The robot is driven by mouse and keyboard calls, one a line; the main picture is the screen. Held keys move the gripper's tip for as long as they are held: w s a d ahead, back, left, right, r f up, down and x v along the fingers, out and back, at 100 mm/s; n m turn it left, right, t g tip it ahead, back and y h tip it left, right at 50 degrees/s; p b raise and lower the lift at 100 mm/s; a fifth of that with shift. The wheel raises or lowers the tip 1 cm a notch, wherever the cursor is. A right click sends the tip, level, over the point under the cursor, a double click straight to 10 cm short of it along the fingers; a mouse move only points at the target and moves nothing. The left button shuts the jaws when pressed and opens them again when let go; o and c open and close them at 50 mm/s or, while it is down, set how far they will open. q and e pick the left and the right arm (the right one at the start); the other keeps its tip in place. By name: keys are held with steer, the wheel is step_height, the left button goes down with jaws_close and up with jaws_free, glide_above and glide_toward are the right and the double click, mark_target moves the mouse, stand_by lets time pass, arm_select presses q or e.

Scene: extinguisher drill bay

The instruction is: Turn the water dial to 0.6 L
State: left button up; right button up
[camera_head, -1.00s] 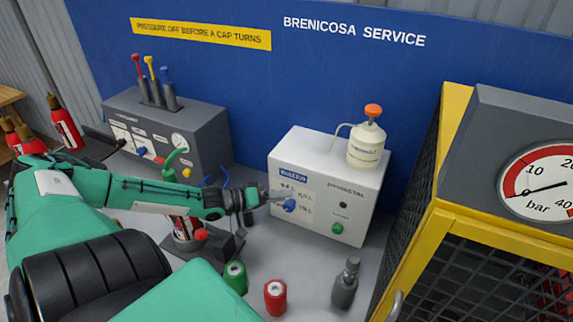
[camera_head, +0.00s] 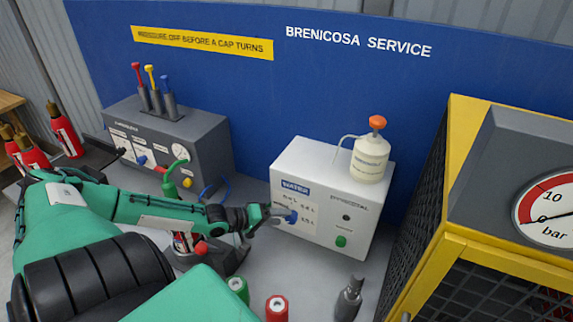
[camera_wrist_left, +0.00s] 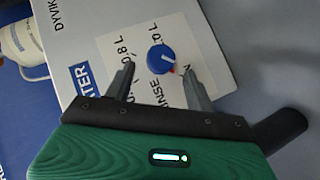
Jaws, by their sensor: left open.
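The water dial is a blue knob (camera_head: 292,217) on the front of the white dispenser box (camera_head: 328,237), beside printed litre labels. In the left wrist view the dial (camera_wrist_left: 160,57) shows a white line and a small red mark at its lower right edge. Labels reading 0.8 L and what looks like 1.0 L show near it. My left gripper (camera_head: 275,215) is open, with its fingertips at the dial. In the left wrist view its fingers (camera_wrist_left: 157,70) stand on either side of the dial with gaps. I cannot tell which volume the dial points to. My right gripper is not in view.
A cream bottle with an orange cap (camera_head: 371,155) stands on the box. A green button (camera_head: 341,241) sits low on its front. Green (camera_head: 238,288) and red (camera_head: 276,308) cylinders and a grey fitting (camera_head: 349,299) stand in front. A yellow-framed cage (camera_head: 452,240) stands at the right.

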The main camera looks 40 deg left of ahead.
mark_target(291, 218)
arm_select(q)
steer(key=shift+x, duration=1.7)
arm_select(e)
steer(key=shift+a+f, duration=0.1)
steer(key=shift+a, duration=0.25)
